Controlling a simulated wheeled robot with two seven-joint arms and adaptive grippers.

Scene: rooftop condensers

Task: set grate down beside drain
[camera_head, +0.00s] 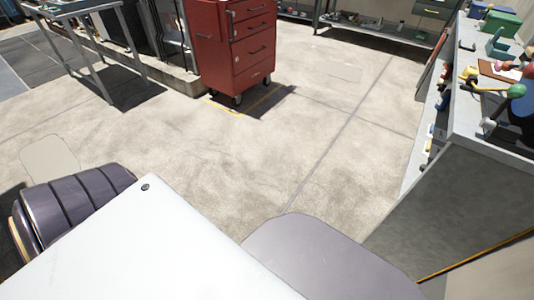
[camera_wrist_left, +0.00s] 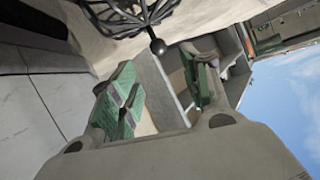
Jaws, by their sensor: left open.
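In the left wrist view, a dark wire grate (camera_wrist_left: 128,18) shows at the top edge, partly cut off. It has curved, crossing bars and a round black knob (camera_wrist_left: 158,46) on a short stem. My left gripper (camera_wrist_left: 160,88) is open, with green pads on its two fingers. The knob shows just beyond the gap between the fingertips, and nothing is gripped. I cannot tell whether the fingers touch the grate. The head view shows neither the grate nor my left gripper. I cannot make out the drain in either view. My right gripper is not in view.
In the head view, a red wheeled tool cabinet (camera_head: 235,45) stands at the back. A metal table (camera_head: 85,8) is at the far left. A workbench (camera_head: 405,215) with tools and bins runs along the right. The concrete floor (camera_head: 260,145) between them is clear.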

